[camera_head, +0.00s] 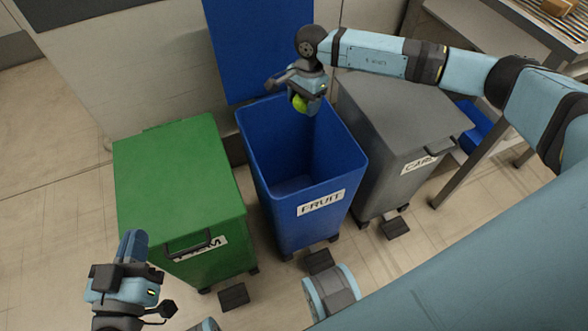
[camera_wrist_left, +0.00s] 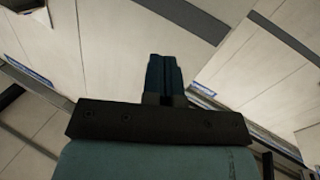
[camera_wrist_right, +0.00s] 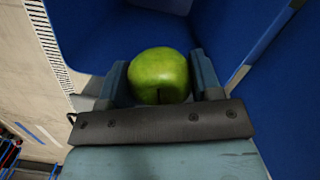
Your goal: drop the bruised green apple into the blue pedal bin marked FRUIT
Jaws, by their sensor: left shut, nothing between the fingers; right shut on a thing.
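The blue pedal bin (camera_head: 258,170) marked FRUIT (camera_head: 321,202) stands in the middle of the head view, its lid (camera_head: 250,40) raised. My right gripper (camera_head: 303,98) is shut on the green apple (camera_head: 299,103) and holds it over the open bin, near the back right of its rim. In the right wrist view the apple (camera_wrist_right: 158,75) sits between the two fingers, with blue bin walls (camera_wrist_right: 110,25) beyond. No bruise shows on the visible side. My left gripper (camera_head: 133,245) is shut and empty at the lower left; its closed fingers also show in the left wrist view (camera_wrist_left: 163,75).
A green bin (camera_head: 175,185) with a shut lid stands left of the blue bin. A grey bin (camera_head: 400,110) with a partly hidden label stands right of it. Foot pedals (camera_head: 319,262) stick out in front. A conveyor (camera_head: 530,25) is at the upper right.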

